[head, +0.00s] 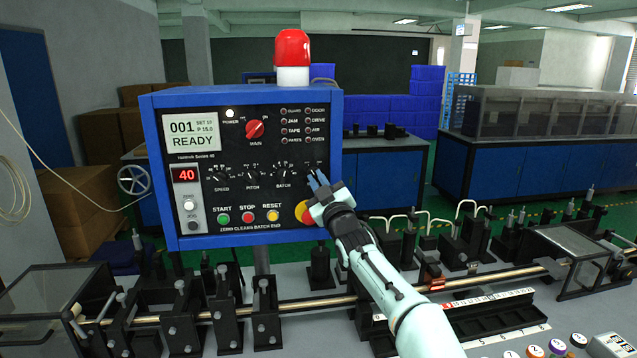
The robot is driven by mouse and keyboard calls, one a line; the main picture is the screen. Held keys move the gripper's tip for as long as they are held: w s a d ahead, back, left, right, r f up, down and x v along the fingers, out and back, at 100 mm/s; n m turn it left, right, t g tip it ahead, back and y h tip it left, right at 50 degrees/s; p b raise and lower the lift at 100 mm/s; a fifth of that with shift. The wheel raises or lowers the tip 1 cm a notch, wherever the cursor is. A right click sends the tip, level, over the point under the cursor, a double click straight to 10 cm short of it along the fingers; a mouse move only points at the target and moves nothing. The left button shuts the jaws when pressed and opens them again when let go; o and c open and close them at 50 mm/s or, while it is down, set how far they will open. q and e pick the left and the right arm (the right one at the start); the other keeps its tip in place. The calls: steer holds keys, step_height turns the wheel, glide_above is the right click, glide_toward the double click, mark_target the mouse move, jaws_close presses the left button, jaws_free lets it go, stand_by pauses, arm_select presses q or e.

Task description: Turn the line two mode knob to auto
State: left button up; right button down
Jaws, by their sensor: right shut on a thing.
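A blue control box (334,130) with a black front panel stands at the centre left. My right gripper (318,180) is at the panel's right edge, with its blue fingertips against the panel. It is shut on a knob at the right end of the row of black knobs. The fingers hide that knob, so its label and pointer cannot be read. The speed knob (220,176), pitch knob (252,174) and batch knob (284,172) show to its left. My left gripper is not in view.
A red emergency button (303,211) is just below my right gripper, partly covered. Start (223,219), stop (248,217) and reset (272,215) buttons line the lower panel. A red main switch (255,129) sits above. A long metal rod (320,303) with black clamps crosses below.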

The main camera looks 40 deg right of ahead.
steer(key=shift+s+r, duration=0.15)
steer(key=shift+r, duration=0.25)
steer(key=c, duration=1.1)
jaws_free()
steer(key=shift+w+f, duration=0.25)
steer(key=shift+s+a+f+b, duration=0.15)
steer(key=shift+s+f+b, duration=0.2)
steer(key=shift+s+b, duration=0.15)
arm_select(q)
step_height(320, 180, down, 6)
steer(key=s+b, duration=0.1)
steer(key=b, duration=0.4)
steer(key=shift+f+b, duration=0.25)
steer(key=shift+b, duration=0.15)
arm_select(e)
steer(key=shift+v, duration=6.1)
steer(key=shift+r, duration=0.1)
